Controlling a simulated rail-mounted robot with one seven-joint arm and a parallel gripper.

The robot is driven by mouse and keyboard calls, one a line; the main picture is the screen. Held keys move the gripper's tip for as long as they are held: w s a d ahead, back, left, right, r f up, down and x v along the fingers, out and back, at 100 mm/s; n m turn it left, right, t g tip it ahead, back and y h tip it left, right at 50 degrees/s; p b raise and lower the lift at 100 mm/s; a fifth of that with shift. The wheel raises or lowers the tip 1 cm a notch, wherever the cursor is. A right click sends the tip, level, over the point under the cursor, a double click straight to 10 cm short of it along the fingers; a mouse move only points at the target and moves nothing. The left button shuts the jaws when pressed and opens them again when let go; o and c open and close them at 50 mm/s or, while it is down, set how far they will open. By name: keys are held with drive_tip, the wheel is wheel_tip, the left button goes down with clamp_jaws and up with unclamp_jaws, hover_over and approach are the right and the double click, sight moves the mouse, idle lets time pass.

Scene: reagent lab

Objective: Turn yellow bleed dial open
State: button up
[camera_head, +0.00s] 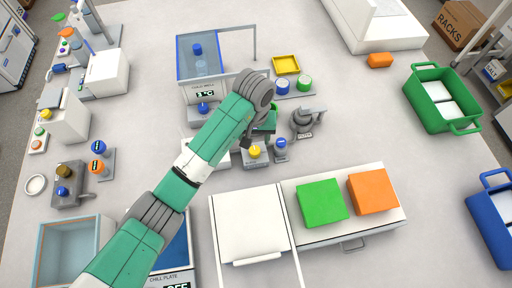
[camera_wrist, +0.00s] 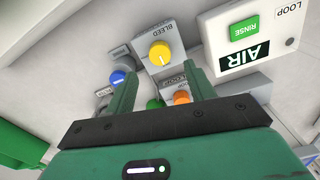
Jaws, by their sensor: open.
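The yellow bleed dial (camera_wrist: 160,53) sits on a grey block labelled BLEED in the wrist view, with a pale pointer mark on its face. It also shows in the head view (camera_head: 254,151), just below the end of my arm. My gripper (camera_wrist: 157,82) is open and empty in the wrist view. Its two green fingers point toward the panel, and the dial appears just beyond and between their tips, apart from them. In the head view my gripper is largely hidden behind my wrist.
A blue knob (camera_wrist: 117,78) and an orange knob (camera_wrist: 181,98) are close to the fingers. A white box (camera_wrist: 255,40) with a green RINSE button and AIR display stands right of the dial. A grey fixture (camera_head: 304,121) stands to the right in the head view.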

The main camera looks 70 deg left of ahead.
sight(255, 150)
wheel_tip(255, 150, down, 7)
drive_tip(key=shift+f+b, duration=0.2)
drive_tip(key=shift+b, duration=0.2)
drive_tip(key=shift+c, duration=0.4)
